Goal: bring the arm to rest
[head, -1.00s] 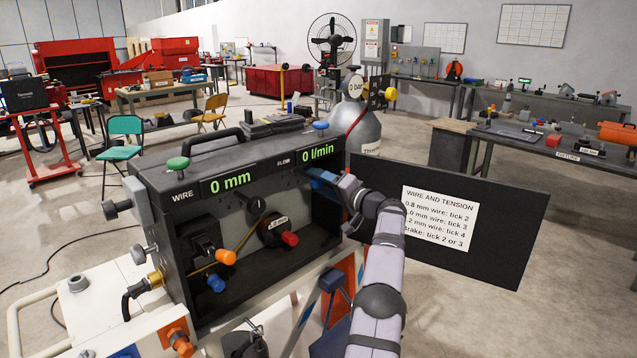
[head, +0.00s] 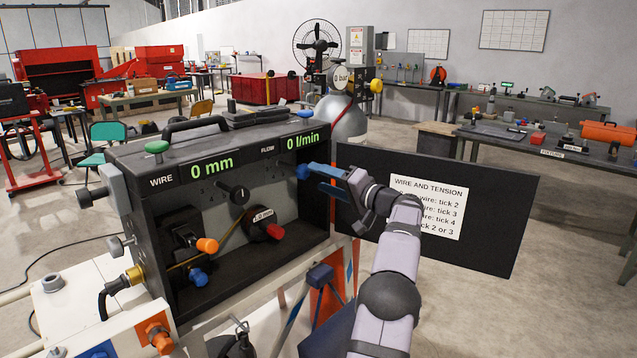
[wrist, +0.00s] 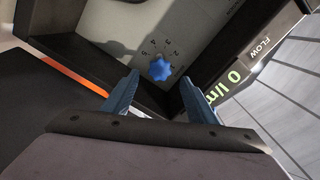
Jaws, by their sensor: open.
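My gripper (head: 312,172) is at the right end of the open black wire-feeder box (head: 235,135), with its blue fingers near the box's opening. In the wrist view my gripper (wrist: 158,95) has its two blue fingers spread apart with nothing between them. A blue knob (wrist: 160,69) with a tick scale around it sits on the grey panel beyond the fingertips. The fingers look clear of the knob.
A black door panel (head: 485,225) with a wire and tension card (head: 427,195) stands open right of the box, behind my arm. A gas cylinder (head: 341,120) stands behind.

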